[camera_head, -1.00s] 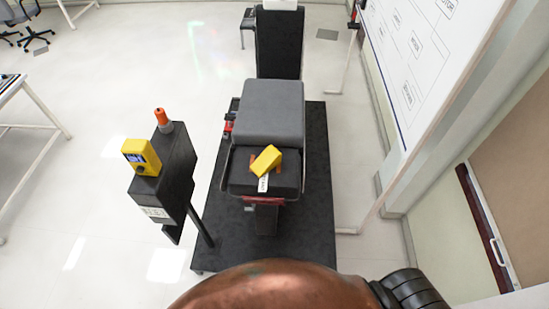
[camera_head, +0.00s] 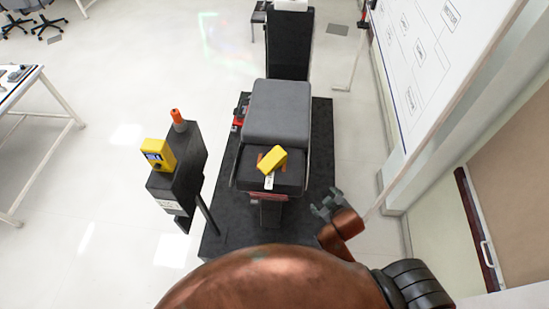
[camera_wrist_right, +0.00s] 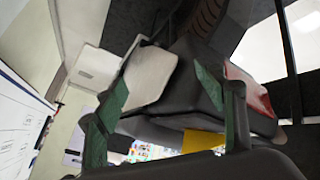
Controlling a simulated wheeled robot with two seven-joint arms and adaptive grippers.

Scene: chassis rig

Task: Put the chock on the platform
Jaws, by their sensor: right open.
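The chock, a yellow wedge-like block (camera_head: 272,160), lies tilted on the dark lower step (camera_head: 289,180) of the rig, over an orange-red marking. Behind it is a higher grey padded top (camera_head: 277,110). I cannot tell for sure which surface is the platform. My right gripper (camera_head: 326,201) is open and empty, to the right of and nearer than the chock, clear of it. In the right wrist view its green-padded fingers (camera_wrist_right: 160,90) stand apart. A yellow patch (camera_wrist_right: 203,141) shows low there, possibly the chock, partly hidden. My left gripper is not in view.
A black stand (camera_head: 180,165) left of the rig holds a yellow device (camera_head: 158,155) and an orange-tipped object (camera_head: 177,118). A black base (camera_head: 320,145) lies under the rig. A whiteboard (camera_head: 430,50) stands at the right. The floor between the left table and stand is clear.

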